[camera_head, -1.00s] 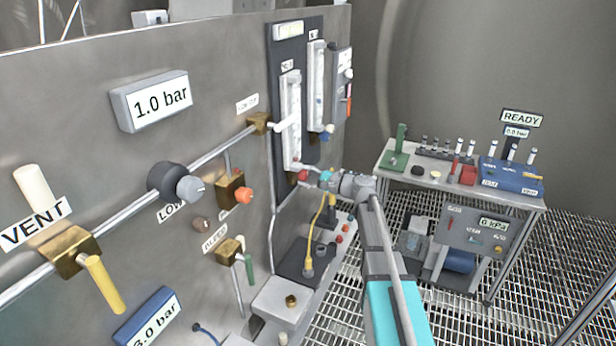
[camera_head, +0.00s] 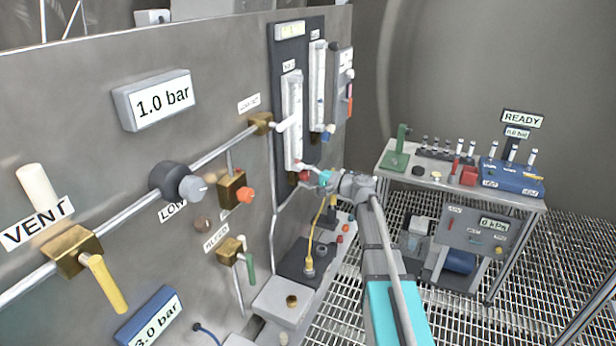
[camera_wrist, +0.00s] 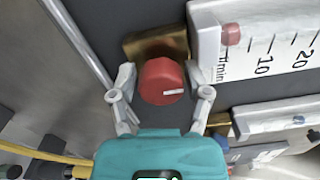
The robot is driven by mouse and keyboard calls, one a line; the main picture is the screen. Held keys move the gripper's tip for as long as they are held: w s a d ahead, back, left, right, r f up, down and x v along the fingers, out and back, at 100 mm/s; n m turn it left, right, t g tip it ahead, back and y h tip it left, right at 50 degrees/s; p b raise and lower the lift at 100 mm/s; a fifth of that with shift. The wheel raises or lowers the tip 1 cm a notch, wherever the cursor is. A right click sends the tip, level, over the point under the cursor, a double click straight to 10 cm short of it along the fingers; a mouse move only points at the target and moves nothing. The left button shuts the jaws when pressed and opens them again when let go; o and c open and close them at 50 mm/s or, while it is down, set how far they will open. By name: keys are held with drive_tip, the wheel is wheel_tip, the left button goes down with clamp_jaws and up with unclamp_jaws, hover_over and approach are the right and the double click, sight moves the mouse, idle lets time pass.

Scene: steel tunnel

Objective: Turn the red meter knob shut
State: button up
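The red meter knob (camera_wrist: 162,82) sits in front of a brass block (camera_wrist: 158,45) at the end of the flow meter tube (camera_wrist: 265,45). A pale line marks its face. In the wrist view my gripper (camera_wrist: 161,78) has one finger on each side of the knob, with a narrow gap showing on both sides, so it looks open around it. In the head view the red knob (camera_head: 303,177) is small at the foot of the left meter tube (camera_head: 292,120), just beyond my gripper (camera_head: 313,178). Contact cannot be told there.
A second meter tube (camera_head: 317,87) stands to the right on the same dark panel. A yellow cable (camera_head: 319,225) and a low box (camera_head: 290,299) lie below my gripper. A bench (camera_head: 382,168) stands at right, with grating floor around it.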

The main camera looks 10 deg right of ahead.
drive_tip(key=shift+o, duration=0.9)
drive_tip(key=shift+d, duration=0.1)
drive_tip(key=shift+d, duration=0.15)
drive_tip(key=v, duration=1.1)
drive_tip(key=shift+s+d, duration=0.25)
drive_tip(key=shift+d, duration=0.05)
